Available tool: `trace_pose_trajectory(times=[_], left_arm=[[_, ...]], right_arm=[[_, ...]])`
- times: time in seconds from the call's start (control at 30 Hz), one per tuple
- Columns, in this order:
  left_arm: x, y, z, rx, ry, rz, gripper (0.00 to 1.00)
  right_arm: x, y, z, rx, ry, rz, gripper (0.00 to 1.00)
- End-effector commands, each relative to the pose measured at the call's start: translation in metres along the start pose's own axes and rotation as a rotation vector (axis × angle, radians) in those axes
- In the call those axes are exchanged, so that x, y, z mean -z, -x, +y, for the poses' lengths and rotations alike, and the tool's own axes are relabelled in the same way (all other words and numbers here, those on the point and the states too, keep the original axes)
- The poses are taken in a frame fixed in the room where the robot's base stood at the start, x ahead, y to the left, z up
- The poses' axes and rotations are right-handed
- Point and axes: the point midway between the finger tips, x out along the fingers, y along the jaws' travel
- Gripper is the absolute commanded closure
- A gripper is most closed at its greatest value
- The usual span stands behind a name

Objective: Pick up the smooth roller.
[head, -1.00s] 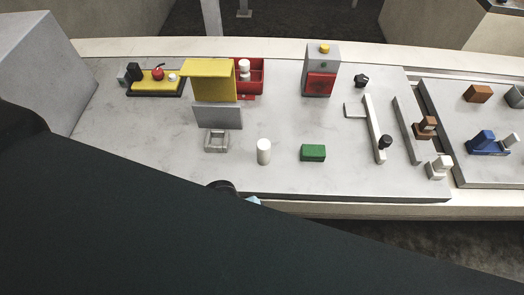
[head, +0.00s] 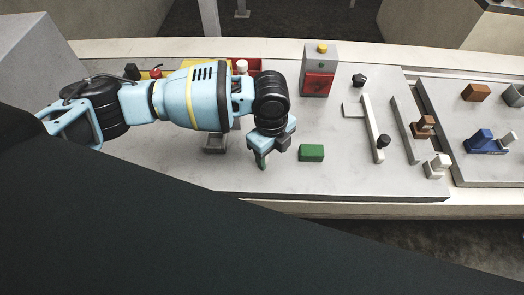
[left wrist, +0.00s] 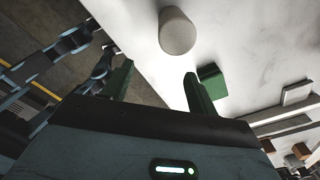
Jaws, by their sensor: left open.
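The smooth roller is the pale upright cylinder (left wrist: 177,32) in the left wrist view. It stands on the grey worktop, ahead of the fingertips. In the head view my left gripper and arm cover the place where it stood. My left gripper (head: 262,160) points down over the front part of the worktop. In the left wrist view the left gripper (left wrist: 157,74) has its two green-tipped fingers spread apart with nothing between them, and the roller is beyond them, apart. My right gripper is in neither view.
A green block (head: 311,153) lies just right of the gripper; it also shows in the left wrist view (left wrist: 212,82). A grey open-topped fixture (head: 215,143) is partly hidden under my arm. A grey box with a red front (head: 318,84) stands behind. Grey rails (head: 374,130) lie further right.

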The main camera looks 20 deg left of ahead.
Motion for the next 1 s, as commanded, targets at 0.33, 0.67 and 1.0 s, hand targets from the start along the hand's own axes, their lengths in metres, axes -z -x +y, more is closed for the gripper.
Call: trace_pose_trajectory(times=[0.33, 0.67, 1.0], left_arm=[[-0.038, 0.024, -0.013, -0.018, -0.018, -0.065, 0.41], [-0.039, 0.005, -0.012, -0.019, -0.017, -0.064, 0.41], [-0.043, -0.013, -0.009, -0.019, -0.017, -0.065, 0.41]], right_arm=[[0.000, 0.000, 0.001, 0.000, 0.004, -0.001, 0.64], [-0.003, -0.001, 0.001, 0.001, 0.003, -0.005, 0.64], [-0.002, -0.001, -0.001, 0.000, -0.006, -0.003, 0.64]])
